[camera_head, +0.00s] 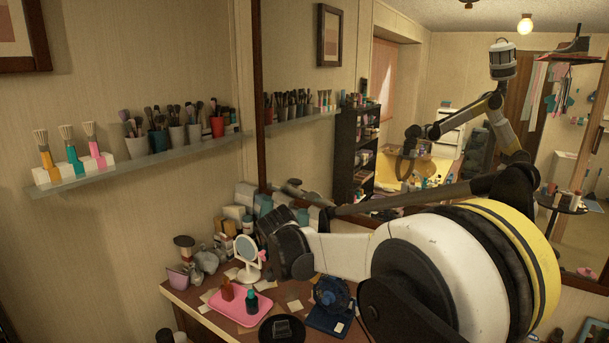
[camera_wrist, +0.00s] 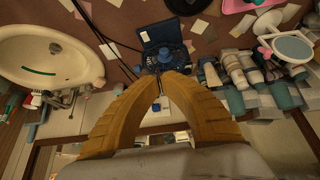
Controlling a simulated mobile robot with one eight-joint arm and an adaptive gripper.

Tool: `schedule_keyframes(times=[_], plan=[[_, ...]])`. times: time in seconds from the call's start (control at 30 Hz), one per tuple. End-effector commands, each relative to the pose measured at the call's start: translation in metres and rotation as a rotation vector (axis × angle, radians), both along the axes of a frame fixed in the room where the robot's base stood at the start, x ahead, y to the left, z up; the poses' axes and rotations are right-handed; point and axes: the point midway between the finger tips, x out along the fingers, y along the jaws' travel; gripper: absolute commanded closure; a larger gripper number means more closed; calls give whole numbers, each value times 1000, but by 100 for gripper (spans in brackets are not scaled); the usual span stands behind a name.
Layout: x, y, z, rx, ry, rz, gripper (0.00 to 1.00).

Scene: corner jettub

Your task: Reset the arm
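My gripper (camera_wrist: 161,76) shows in the wrist view with two curved yellow fingers that arch together at their tips. The tips look shut or almost shut, with only a thin dark line between them, and I see nothing held. Beyond the tips is a dark blue fan (camera_wrist: 166,52) on the brown table; whether they touch it I cannot tell. In the head view my bent arm spans the lower right, and its dark far end is over the table's back edge. My fingers cannot be made out there.
The table holds a pink tray (camera_head: 239,307) with bottles, a small round mirror (camera_head: 246,250) and the fan (camera_head: 331,296). A glass shelf (camera_head: 140,161) with brushes is on the left wall. A large wall mirror stands behind. A sink (camera_wrist: 50,57) lies left in the wrist view.

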Motion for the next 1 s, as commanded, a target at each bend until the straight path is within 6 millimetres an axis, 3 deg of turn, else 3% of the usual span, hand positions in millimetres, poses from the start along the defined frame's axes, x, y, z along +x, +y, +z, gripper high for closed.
schedule_keyframes(times=[0.27, 0.47, 0.57, 0.73, 1.0], plan=[[-34, -37, 27, 11, 20, 77, 100], [-74, -69, 46, 20, 30, 152, 100], [-106, -91, 55, 25, 31, 206, 100], [-179, -129, 57, 28, 19, 322, 100], [-289, -165, 22, 7, -36, 487, 100]])
